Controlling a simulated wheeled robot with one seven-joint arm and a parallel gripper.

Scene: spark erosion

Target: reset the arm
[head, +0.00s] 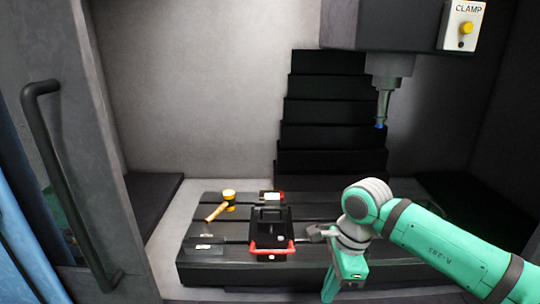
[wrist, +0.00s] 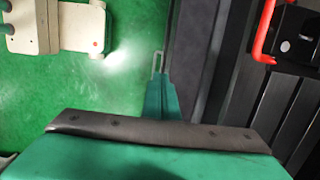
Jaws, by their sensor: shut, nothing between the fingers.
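My gripper (head: 330,293) hangs at the end of my green arm, in front of the slotted machine table, low in the head view. In the wrist view my gripper (wrist: 158,65) is shut and empty, pointing up the picture over a green surface. Its fingertips touch nothing that I can see. In the head view the arm comes in from the right and bends down at a grey joint, covering the right part of the table.
A spindle (head: 383,100) hangs above. A CLAMP button panel (head: 463,27) is upper right; a door handle (head: 62,180) stands left.

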